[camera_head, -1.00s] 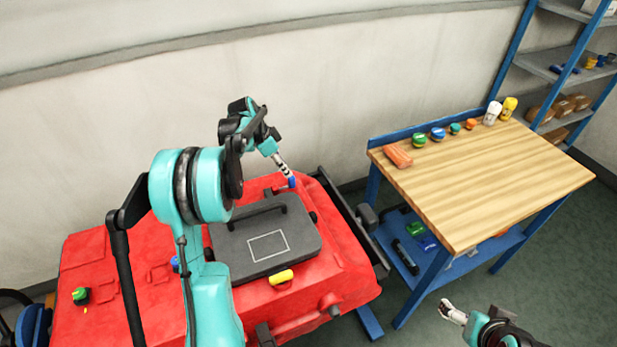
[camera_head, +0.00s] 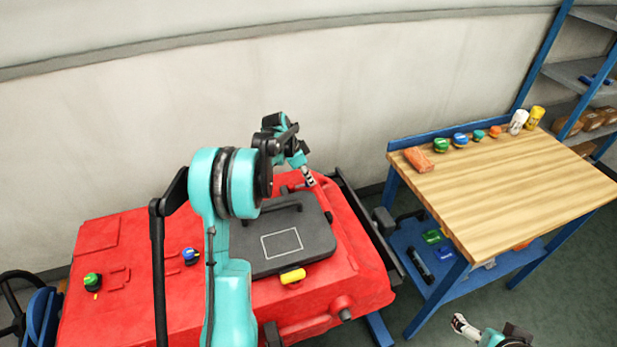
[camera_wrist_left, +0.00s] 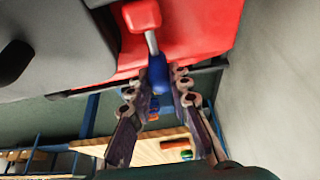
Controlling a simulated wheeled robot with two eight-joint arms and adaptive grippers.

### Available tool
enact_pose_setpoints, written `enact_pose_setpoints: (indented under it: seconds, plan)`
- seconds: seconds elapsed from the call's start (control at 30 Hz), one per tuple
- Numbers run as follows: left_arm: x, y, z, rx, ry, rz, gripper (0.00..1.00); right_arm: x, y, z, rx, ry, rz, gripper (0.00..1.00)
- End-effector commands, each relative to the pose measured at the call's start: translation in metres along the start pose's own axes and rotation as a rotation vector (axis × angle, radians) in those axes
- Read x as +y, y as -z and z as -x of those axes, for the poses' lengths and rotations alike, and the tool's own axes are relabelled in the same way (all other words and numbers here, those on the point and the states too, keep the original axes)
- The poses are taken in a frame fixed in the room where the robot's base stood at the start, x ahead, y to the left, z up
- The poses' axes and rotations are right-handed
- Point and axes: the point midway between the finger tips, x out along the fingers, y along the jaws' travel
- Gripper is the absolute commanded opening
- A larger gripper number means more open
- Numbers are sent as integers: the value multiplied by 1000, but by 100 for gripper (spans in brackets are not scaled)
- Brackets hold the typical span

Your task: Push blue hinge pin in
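The blue hinge pin (camera_wrist_left: 157,74) shows in the left wrist view, its blue grip between my left fingertips and its pale shaft running up to a red lug (camera_wrist_left: 141,14) on the red tank. Whether the shaft is inside the lug is hard to tell. My left gripper (camera_wrist_left: 156,88) looks shut on the blue grip. In the head view my left gripper (camera_head: 309,178) is at the far right corner of the tank (camera_head: 130,310), beside the dark grey lid (camera_head: 255,262); the pin is hidden there. My right gripper (camera_head: 462,325) is low at the right, apart from the tank, its opening unclear.
A wooden-topped workbench (camera_head: 500,185) stands right of the tank, with an orange block (camera_head: 419,159) and several caps and bottles. A yellow latch (camera_head: 292,276) is on the lid's front edge. A blue knob (camera_head: 190,256) and green knob (camera_head: 92,282) sit on the tank. A wall is behind.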

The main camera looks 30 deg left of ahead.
Motion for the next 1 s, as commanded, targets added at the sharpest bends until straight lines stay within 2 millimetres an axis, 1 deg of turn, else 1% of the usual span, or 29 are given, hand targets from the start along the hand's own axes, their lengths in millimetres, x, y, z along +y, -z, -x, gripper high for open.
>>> enact_pose_setpoints:
  seconds: [0.13, 0.2, 0.27, 0.4, 0.47, 0.7, 0.73, 0.8, 1.0]
  plan:
    - [0, 0, 0, 0, 0, 0, 0, 0, 0, 0, 0, 0, 0, 87]
    - [0, -4, 2, 0, 0, 1, 0, 0, 0, 0, 0, 0, 0, 87]
    - [-1, -11, 5, -1, 1, 3, 0, 0, 0, 1, 0, 0, 0, 87]
    - [-1, -31, 13, -2, 1, 4, 0, 0, 2, 2, 0, 0, 0, 87]
    - [0, -36, 15, -2, 1, 3, 0, 0, 2, 2, 0, 0, 0, 87]
    - [0, -38, 15, -4, 0, 1, 0, 0, 2, 2, 0, 0, 0, 87]
    - [0, -38, 15, -4, 0, 1, 24, 0, 2, 2, 0, 0, 0, 87]
    - [0, -37, 15, -4, 0, 1, 40, 0, 2, 2, 0, 0, 0, 87]
    - [0, -36, 15, -2, 0, 1, 40, 0, 2, 2, 0, 0, 0, 87]
